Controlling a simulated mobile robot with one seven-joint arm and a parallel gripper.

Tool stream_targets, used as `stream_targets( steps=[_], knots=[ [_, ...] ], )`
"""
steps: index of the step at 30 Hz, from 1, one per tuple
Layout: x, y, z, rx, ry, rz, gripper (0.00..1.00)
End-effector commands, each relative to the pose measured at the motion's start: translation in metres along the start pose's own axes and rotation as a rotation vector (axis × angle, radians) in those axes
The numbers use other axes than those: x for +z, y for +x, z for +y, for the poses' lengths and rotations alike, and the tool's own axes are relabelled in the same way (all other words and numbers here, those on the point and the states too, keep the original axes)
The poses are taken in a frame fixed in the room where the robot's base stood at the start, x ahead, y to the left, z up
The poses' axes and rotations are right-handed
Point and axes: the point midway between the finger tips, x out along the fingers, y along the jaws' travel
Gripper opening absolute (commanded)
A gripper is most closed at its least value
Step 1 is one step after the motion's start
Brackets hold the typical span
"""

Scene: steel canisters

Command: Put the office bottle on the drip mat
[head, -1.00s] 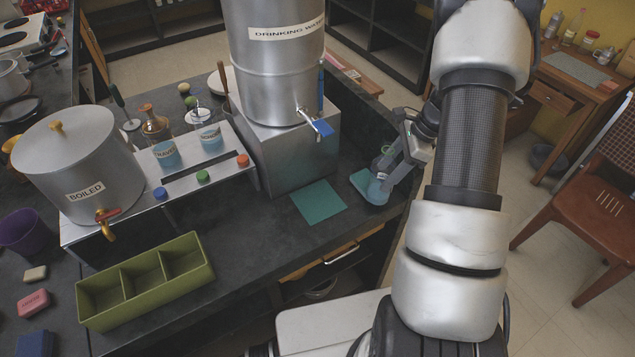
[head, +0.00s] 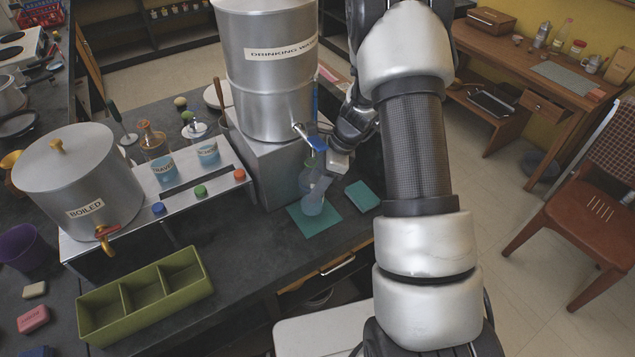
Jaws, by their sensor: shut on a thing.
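A clear bottle with a bluish lower part (head: 312,200) is upright in my gripper (head: 328,168), which is shut on its upper part. Its label cannot be read in the head view. The flat teal square mat (head: 314,227) lies on the dark counter in front of the steel block under the drinking water canister. The bottle's base is over the middle of this mat; I cannot tell whether it touches.
The drinking water canister (head: 268,85) has a tap with a blue handle (head: 317,143) close above my gripper. A teal block (head: 362,196) lies right of the mat. A rack with two labelled bottles and a green divided tray (head: 145,295) are on the left.

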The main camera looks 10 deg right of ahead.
Motion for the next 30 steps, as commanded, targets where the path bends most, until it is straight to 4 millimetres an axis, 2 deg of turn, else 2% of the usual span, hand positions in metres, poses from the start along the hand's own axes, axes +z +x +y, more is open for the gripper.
stream_targets(
  steps=[2,23,24,27,30],
  knots=[
    [-0.005,0.003,0.000,0.000,0.004,0.002,0.28],
    [-0.010,0.015,0.000,-0.001,0.003,0.001,0.28],
    [-0.010,0.015,0.000,0.000,0.003,0.001,0.57],
    [-0.010,0.015,0.000,0.000,0.003,0.001,0.71],
    [-0.010,0.015,0.000,0.000,0.003,0.001,0.71]
  ],
)
